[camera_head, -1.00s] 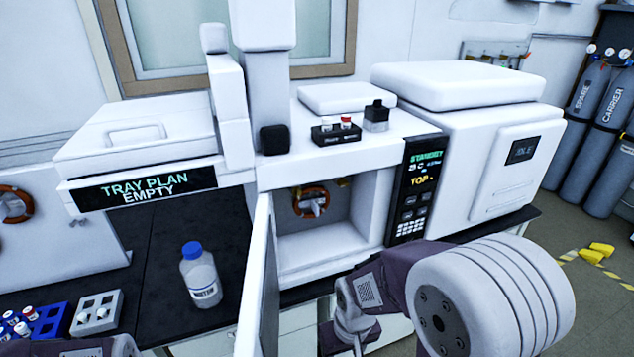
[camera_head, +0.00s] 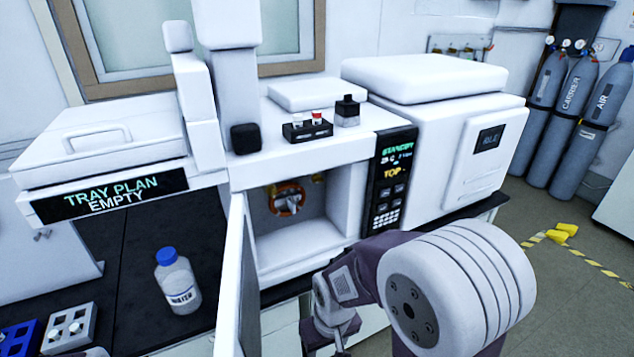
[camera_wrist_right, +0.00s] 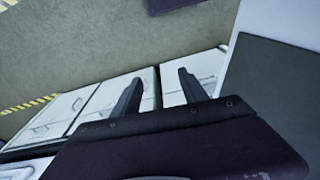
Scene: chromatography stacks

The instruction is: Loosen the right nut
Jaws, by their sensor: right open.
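I cannot make out the right nut as a separate part in either view. In the head view, an orange ring with a grey metal fitting (camera_head: 288,198) sits inside the open white compartment (camera_head: 290,247) of the instrument. My right arm reaches in from the lower right, in front of and below the compartment. In the right wrist view, my right gripper (camera_wrist_right: 160,84) is open, with nothing between its two dark fingers. It points toward pale cabinet fronts and floor.
The compartment's open door (camera_head: 232,285) juts forward at its left side. A blue-capped water bottle (camera_head: 178,283) stands on the dark bench, near a grey rack (camera_head: 68,325) and a blue rack (camera_head: 18,338). Vials and a dark bottle (camera_head: 347,110) stand on top. Gas cylinders (camera_head: 571,100) are at the far right.

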